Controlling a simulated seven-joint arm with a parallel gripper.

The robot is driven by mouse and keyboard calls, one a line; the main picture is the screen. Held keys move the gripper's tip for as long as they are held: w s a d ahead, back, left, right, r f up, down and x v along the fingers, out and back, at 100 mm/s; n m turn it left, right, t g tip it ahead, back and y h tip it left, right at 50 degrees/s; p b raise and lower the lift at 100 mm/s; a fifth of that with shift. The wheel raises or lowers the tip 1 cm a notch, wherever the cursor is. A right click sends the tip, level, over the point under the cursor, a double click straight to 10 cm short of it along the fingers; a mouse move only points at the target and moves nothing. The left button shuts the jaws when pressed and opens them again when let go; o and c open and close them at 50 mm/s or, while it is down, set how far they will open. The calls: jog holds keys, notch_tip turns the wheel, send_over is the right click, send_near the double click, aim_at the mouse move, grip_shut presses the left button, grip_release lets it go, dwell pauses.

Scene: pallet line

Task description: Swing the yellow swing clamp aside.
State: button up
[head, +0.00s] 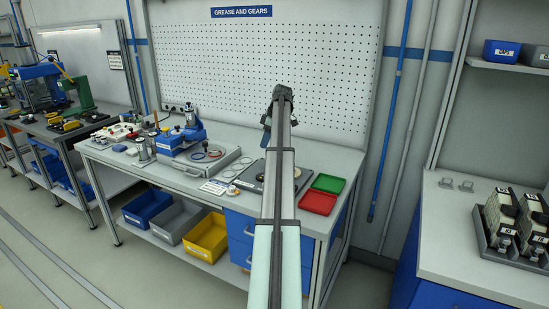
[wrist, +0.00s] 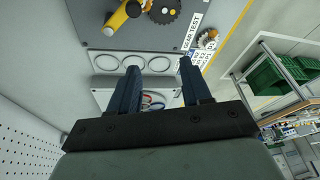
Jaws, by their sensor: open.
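The yellow swing clamp (wrist: 122,15) shows at the top edge of the wrist view, partly cut off, with a dark round knob at its end. It lies over a grey plate beside a dark toothed gear (wrist: 163,10). I cannot make out the clamp in the head view, where my arm covers part of the bench. My gripper (wrist: 158,65) is open, with nothing seen held between its two dark blue fingers. The clamp is beyond the fingertips and apart from them. In the head view my gripper is mostly hidden by my arm; a blue finger (head: 265,140) shows.
A plate with several rings (wrist: 130,62) lies near the fingers. A "GEAR TEST" label (wrist: 192,32) and a small gear (wrist: 208,39) are close to the clamp. On the bench (head: 225,203) are a blue press (head: 187,132), a green tray (head: 328,183) and a red tray (head: 318,202). A pegboard (head: 230,70) stands behind.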

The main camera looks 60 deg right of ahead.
jog(key=s+d+r, duration=0.4)
jog(key=s+d, duration=0.1)
jog(key=s, duration=0.2)
jog(key=shift+n+t, duration=0.4)
jog(key=x, duration=1.3)
jog(key=shift+f, duration=0.4)
grip_shut()
